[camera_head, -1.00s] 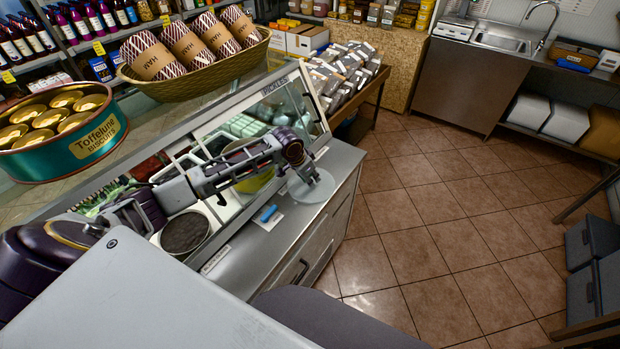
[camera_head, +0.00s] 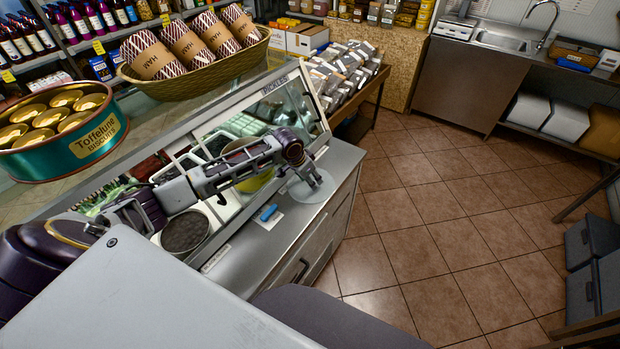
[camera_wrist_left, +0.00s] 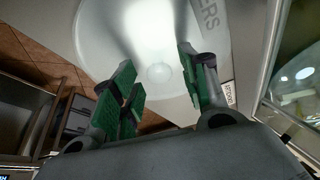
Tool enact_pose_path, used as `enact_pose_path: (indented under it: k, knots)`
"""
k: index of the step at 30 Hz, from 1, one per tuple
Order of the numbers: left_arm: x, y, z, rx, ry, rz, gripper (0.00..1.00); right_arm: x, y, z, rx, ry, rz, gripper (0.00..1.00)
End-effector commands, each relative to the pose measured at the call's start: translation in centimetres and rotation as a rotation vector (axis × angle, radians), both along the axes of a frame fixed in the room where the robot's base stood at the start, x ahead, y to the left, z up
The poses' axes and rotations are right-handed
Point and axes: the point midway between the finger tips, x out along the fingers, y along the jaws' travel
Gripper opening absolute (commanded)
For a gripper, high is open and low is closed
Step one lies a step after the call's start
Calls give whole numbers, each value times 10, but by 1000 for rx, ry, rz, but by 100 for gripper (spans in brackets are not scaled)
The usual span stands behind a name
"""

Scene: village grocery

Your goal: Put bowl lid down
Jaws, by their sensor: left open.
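The bowl lid (camera_head: 308,195) is a pale, see-through disc at the right end of the grey counter. It appears to lie flat on the counter top. In the left wrist view the lid (camera_wrist_left: 105,40) fills the upper middle, with its round knob (camera_wrist_left: 159,72) between the fingers. My left gripper (camera_head: 313,181) is over the lid. Its green-padded fingers (camera_wrist_left: 160,85) are spread apart on either side of the knob, with a gap. A yellow bowl (camera_head: 257,182) in the counter's well is partly hidden by my left arm. My right gripper is not in view.
A blue object (camera_head: 268,212) lies on the counter left of the lid. A dark round container (camera_head: 185,232) sits in the well. The slanted glass guard marked PICKLES (camera_head: 290,105) stands close behind the gripper. The tiled floor (camera_head: 430,210) on the right is clear.

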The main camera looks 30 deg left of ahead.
Motion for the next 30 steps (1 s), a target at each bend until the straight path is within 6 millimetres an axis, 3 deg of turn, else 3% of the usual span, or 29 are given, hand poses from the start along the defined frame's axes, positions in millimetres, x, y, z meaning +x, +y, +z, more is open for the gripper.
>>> enact_pose_path:
  k: [11, 30]
  knots:
    - [-6, 4, 20, 0, -1, 1, 44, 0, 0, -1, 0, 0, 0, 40]
    - [-37, 16, 100, 0, -1, 0, 44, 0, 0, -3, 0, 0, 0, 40]
